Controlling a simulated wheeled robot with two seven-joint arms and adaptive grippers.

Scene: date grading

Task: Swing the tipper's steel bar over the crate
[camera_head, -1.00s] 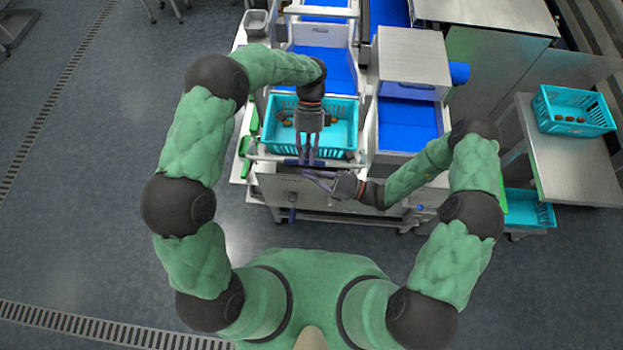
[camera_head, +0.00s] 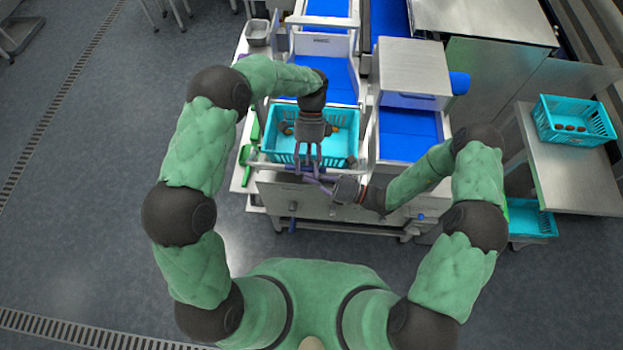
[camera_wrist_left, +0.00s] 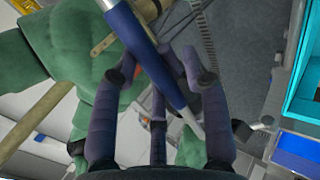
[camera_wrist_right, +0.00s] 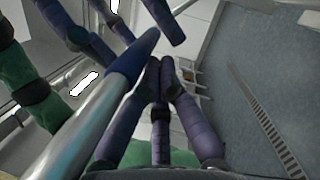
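The turquoise crate (camera_head: 268,143) stands in the tipper's frame, with several brown dates in it. The steel bar (camera_wrist_right: 88,128) has a dark blue end and shows in the right wrist view. It also shows in the left wrist view (camera_wrist_left: 150,55), slanting between the spread fingers of my left gripper (camera_wrist_left: 162,72). In the head view my left gripper (camera_head: 307,168) points down at the crate's near edge; contact with the bar is unclear. My right gripper (camera_head: 305,174) is close beside it. In the right wrist view its fingertips (camera_wrist_right: 162,68) are together, beside the bar with nothing visible between them.
A steel side table (camera_head: 575,185) at the right carries another turquoise crate (camera_head: 545,133) with dates. A turquoise crate (camera_head: 530,222) sits low beneath it. Blue belts (camera_head: 410,130) and a steel housing (camera_head: 412,68) stand right of the tipper. Open floor lies left.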

